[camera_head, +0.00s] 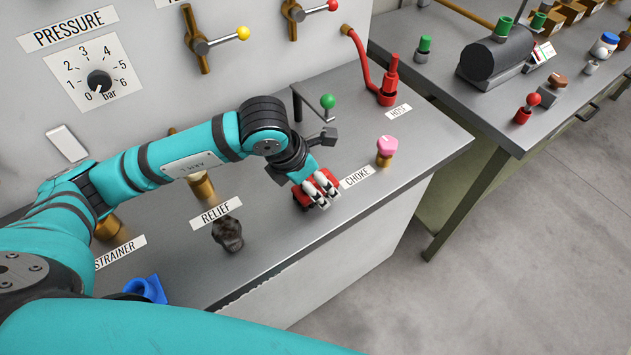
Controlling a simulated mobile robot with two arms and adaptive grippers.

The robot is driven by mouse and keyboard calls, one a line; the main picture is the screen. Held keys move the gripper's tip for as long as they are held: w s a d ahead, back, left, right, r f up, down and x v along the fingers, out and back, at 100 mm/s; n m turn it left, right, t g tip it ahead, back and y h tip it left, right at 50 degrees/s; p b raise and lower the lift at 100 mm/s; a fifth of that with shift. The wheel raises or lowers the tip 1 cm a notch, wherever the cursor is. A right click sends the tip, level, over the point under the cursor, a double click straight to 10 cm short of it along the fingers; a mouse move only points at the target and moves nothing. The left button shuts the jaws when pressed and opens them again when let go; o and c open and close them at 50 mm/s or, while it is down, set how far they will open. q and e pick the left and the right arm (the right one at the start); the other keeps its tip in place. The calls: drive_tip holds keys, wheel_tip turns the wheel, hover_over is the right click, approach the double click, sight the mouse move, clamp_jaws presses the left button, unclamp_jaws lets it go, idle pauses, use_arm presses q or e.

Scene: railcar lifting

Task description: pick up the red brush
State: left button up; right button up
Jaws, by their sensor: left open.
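The red brush (301,198) appears as a small red thing on the grey bench top, left of the CHOKE label. My left gripper covers much of it, so its full shape is hidden. My left gripper (321,190) points down over the red brush, with its pale fingertips at or just above it. The gripper is open. I cannot tell whether the fingers touch the brush. My right gripper is not in view.
A pink knob (387,146) on a brass stem stands right of the gripper. A green-balled lever (328,101) stands behind it, and a red hose fitting (388,88) farther back. A dark RELIEF fitting (228,234) and a blue part (147,288) are nearer. A second bench (440,90) holds several parts.

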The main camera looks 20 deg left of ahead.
use_arm(q)
drive_tip(key=shift+w+d+f, duration=0.15)
drive_tip(key=shift+w+f, duration=0.05)
drive_tip(key=shift+f, duration=0.5)
drive_tip(key=c, duration=1.3)
drive_tip(key=shift+c, duration=0.2)
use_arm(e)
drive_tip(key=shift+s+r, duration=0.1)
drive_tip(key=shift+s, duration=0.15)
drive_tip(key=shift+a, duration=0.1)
use_arm(q)
drive_tip(key=shift+r, duration=0.15)
